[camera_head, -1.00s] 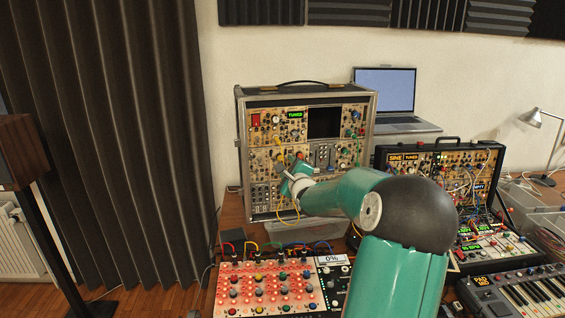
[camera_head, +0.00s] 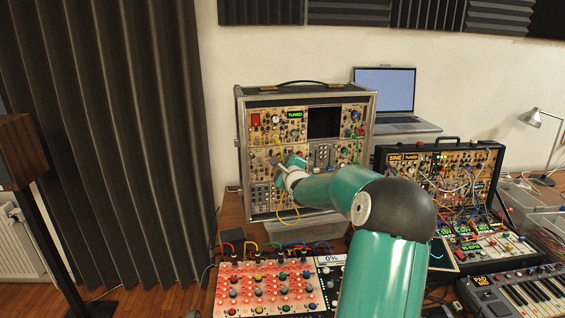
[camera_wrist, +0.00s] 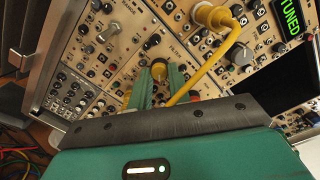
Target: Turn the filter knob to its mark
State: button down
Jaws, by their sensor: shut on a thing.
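The panel with the filter section belongs to a tall modular synth case (camera_head: 306,90) at the back, left of the laptop. My gripper (camera_head: 290,166) is at the left-middle of this panel in the head view.
A green display (camera_wrist: 289,16) reads TUNED. Several small knobs and sockets surround the fingers. A second patched case (camera_head: 440,150) stands to the right, a red-lit mixer (camera_head: 268,288) in front, and a keyboard (camera_head: 515,295) at front right. A laptop (camera_head: 385,90) is behind.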

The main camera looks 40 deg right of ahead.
jog(key=shift+n, duration=0.3)
jog(key=n, duration=0.2)
jog(key=shift+n, duration=0.3)
jog(key=n, duration=0.4)
jog(key=shift+r, duration=0.1)
jog(key=n, duration=0.3)
jog(key=shift+w+a+n+g, duration=0.1)
jog(key=shift+n+g, duration=0.3)
jog(key=n, duration=0.9)
jog(key=shift+a+h, duration=0.1)
jog(key=shift+h, duration=0.2)
jog(key=n, duration=0.5)
jog(key=shift+n+g+h, duration=0.3)
jog(key=shift+g, duration=0.1)
